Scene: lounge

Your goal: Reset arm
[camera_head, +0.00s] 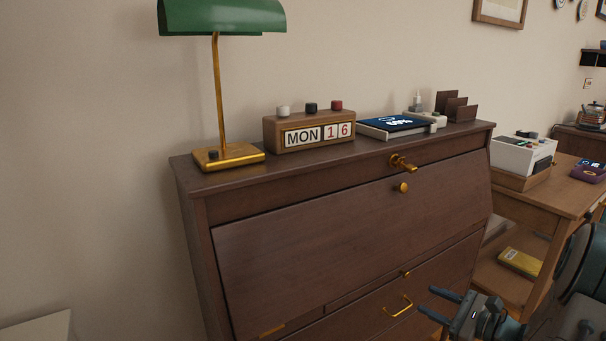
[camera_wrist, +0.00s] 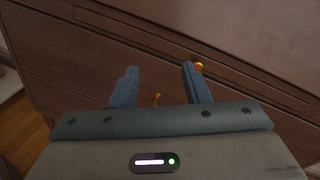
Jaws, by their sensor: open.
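My gripper (camera_head: 440,306) is at the lower right of the head view, in front of the lower drawer of the dark wooden desk (camera_head: 340,240). Its two fingers are apart with nothing between them. In the wrist view my gripper (camera_wrist: 158,85) also shows its blue-grey fingers spread, pointing at the desk front. A small brass knob (camera_wrist: 198,66) appears just beside the right fingertip; I cannot tell whether they touch. A brass drawer handle (camera_wrist: 156,98) shows between the fingers, farther back. Part of my arm is cut off at the right edge of the head view.
On the desk top stand a green lamp (camera_head: 222,16), a wooden calendar block (camera_head: 310,132), a tablet-like device (camera_head: 395,126) and a dark letter rack (camera_head: 456,107). The slanted front panel with its brass knob (camera_head: 401,187) is closed. A side table (camera_head: 560,195) stands at the right.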

